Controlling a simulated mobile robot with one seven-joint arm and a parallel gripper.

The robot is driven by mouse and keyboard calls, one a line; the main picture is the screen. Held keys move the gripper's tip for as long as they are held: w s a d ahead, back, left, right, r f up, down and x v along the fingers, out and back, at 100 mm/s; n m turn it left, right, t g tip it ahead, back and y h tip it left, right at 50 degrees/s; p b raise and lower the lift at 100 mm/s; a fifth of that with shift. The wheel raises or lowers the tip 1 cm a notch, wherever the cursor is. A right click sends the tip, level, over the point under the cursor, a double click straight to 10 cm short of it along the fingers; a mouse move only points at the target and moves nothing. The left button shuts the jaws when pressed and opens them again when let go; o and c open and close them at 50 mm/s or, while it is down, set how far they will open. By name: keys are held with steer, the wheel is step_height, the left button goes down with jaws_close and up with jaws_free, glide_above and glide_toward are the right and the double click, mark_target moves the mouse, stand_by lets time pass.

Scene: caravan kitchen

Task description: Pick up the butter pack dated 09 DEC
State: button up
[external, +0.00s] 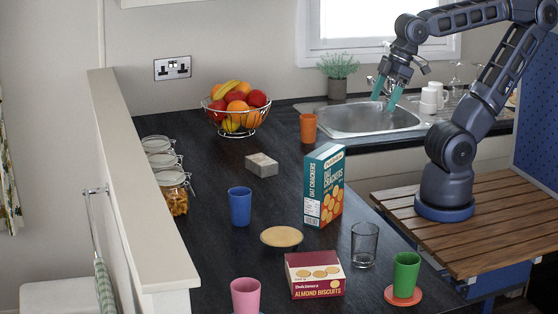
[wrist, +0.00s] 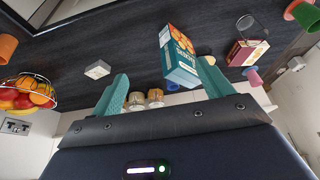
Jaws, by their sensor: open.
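A small pale grey-white block (external: 262,164) lies on the dark worktop, left of centre and in front of the fruit bowl. It looks like a wrapped butter pack, and no date on it is readable. It also shows in the wrist view (wrist: 97,69), left of my fingers. It is the only such pack I can make out. My gripper (external: 386,95) is in the air over the sink, to the right of and well apart from the pack. Its two teal fingers are spread, with nothing between them; they also show in the wrist view (wrist: 163,72).
A tall cracker box (external: 324,186) stands right of the pack. A blue cup (external: 240,206) stands in front, and a fruit bowl (external: 238,110) behind. Glass jars (external: 172,190) line the left ledge. An orange cup (external: 308,128) stands near the sink (external: 360,119). Worktop around the pack is clear.

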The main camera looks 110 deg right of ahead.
steer(key=m+g+h, duration=0.3)
steer(key=m+h, duration=0.1)
steer(key=m, duration=1.1)
glide_toward(262, 159)
steer(key=shift+w+a+r, duration=0.3)
steer(key=shift+w+a, duration=0.05)
steer(key=shift+a, duration=0.25)
steer(key=shift+w+d+f+g, duration=0.1)
steer(key=shift+d+f+g, duration=0.05)
steer(key=shift+d+g, duration=0.2)
steer(key=shift+x, duration=5.35)
steer(key=shift+d+f, duration=0.2)
